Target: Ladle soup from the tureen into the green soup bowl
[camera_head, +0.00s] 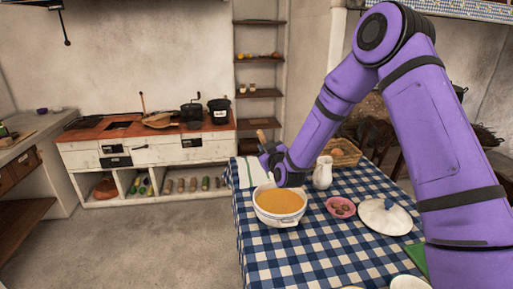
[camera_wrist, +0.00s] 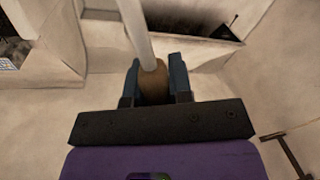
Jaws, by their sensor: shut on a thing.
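The white tureen (camera_head: 281,219) stands on the checked table, uncovered and full of orange soup. My gripper (camera_head: 268,149) is above and behind it, and its fingers also show in the wrist view (camera_wrist: 154,88). It is shut on a brown handle (camera_wrist: 153,84) with a pale shaft (camera_wrist: 138,32), apparently the ladle; a brown end (camera_head: 261,136) shows above my gripper. The ladle's bowl is not visible. A green piece (camera_head: 417,258) lies at the table's right side, partly hidden by my arm; I cannot tell whether it is the green soup bowl.
Near the tureen are a white jug (camera_head: 323,172), a pink bowl (camera_head: 341,207), a white lid with a blue knob (camera_head: 384,217) and a wicker basket (camera_head: 345,151). Pale dishes (camera_head: 408,283) are cut off at the bottom edge. The checked cloth's (camera_head: 300,262) front left is clear.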

